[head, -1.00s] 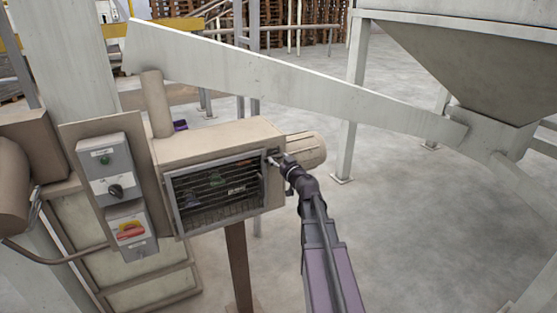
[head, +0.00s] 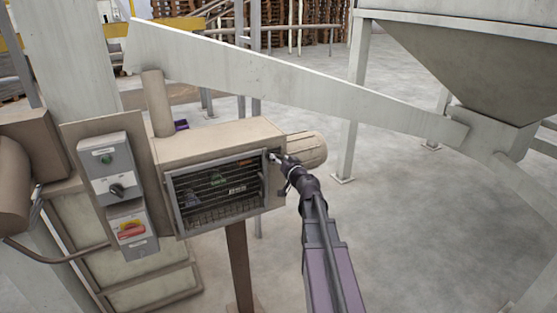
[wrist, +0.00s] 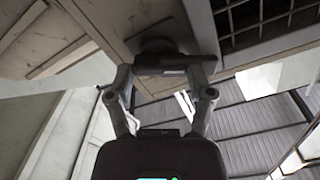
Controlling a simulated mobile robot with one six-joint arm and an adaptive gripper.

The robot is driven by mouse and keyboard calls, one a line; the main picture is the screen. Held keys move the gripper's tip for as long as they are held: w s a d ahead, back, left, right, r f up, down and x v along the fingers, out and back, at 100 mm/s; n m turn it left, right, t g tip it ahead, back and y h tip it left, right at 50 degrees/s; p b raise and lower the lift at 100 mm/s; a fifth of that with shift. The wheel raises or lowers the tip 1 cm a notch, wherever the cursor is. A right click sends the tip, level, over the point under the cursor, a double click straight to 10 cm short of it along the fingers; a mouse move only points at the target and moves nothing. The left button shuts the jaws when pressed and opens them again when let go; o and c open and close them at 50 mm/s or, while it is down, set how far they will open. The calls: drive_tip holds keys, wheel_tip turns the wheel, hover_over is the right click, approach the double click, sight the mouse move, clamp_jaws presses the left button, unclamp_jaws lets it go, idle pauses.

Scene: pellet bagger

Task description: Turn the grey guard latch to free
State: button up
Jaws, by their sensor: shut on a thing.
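The grey guard latch shows in the wrist view as a dark grey bar (wrist: 175,61) on a round boss beside the guard's frame. In the head view it is at the upper right corner of the mesh guard (head: 222,190), mostly hidden by my gripper (head: 275,156). The guard is closed over the front of the beige housing (head: 215,145). In the wrist view my gripper (wrist: 162,75) has one finger at each end of the latch bar and is shut on it. I cannot tell its exact turn angle from the head view.
A grey control box (head: 105,160) with a black knob and a red-yellow switch (head: 131,231) stands left of the guard. A beige motor (head: 306,149) sticks out behind my gripper. A sloping pale beam (head: 290,80) crosses above. The floor to the right is clear.

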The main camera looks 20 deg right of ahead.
drive_tip(key=m, duration=0.6)
drive_tip(key=shift+d+m, duration=0.1)
drive_tip(key=shift+m, duration=0.2)
drive_tip(key=m, duration=0.6)
drive_tip(key=shift+w+f+m, duration=0.1)
drive_tip(key=shift+m, duration=0.3)
drive_tip(key=o, duration=1.1)
drive_tip(key=s, duration=1.2)
drive_tip(key=shift+d, duration=0.2)
